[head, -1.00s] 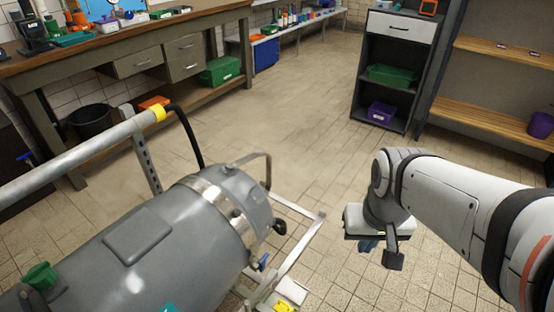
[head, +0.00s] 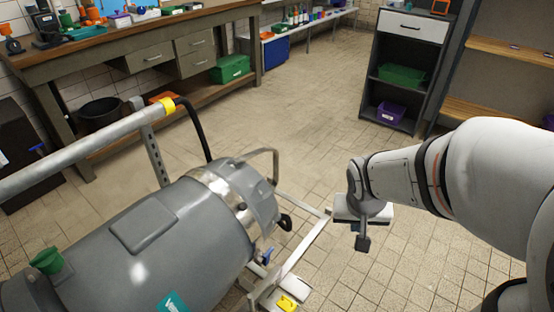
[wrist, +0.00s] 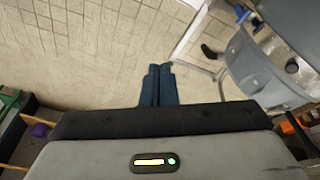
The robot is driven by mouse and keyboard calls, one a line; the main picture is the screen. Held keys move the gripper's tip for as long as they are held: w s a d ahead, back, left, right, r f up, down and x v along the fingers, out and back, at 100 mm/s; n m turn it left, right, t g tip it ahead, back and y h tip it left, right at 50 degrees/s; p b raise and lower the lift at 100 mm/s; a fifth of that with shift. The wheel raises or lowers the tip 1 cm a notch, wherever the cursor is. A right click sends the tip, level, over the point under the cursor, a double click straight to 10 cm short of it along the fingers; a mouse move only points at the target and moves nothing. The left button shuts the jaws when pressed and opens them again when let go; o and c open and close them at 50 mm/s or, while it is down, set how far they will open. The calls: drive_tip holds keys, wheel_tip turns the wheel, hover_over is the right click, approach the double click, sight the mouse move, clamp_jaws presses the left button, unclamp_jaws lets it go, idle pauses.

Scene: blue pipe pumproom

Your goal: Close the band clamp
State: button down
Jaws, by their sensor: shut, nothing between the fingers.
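The band clamp (head: 214,186) is a shiny metal band around the grey vessel (head: 175,245), near its domed end, at lower left in the head view. A dark knob or handle (head: 286,221) sticks out on the right of that end; I cannot tell whether it belongs to the clamp. The vessel's end (wrist: 265,75) also shows at the right of the wrist view. My gripper's blue fingers (wrist: 157,70) are together and empty, over the floor, apart from the vessel.
A metal frame (head: 310,245) with a blue lever (head: 267,256) and a yellow part (head: 287,303) lies below the vessel's end. A workbench (head: 130,40) stands behind left, a dark shelf unit (head: 402,60) behind right. The tiled floor between is clear.

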drive_tip(key=w+d+f+m+t+b, duration=0.1)
drive_tip(key=w+f, duration=0.4)
drive_tip(key=f, duration=0.3)
drive_tip(key=m+t+y+b, duration=0.2)
drive_tip(key=m+y+b, duration=0.3)
drive_tip(key=y+b, duration=0.35)
approach(269, 255)
drive_tip(key=s+d, duration=0.2)
drive_tip(key=d, duration=0.3)
drive_tip(key=w+a+f+b, duration=0.4)
drive_tip(key=w+a+b, duration=0.1)
drive_tip(key=a, duration=0.2)
drive_tip(key=shift+a+f, duration=0.4)
drive_tip(key=shift+w+r+p, duration=0.1)
drive_tip(key=shift+w+p, duration=0.1)
drive_tip(key=shift+p, duration=0.1)
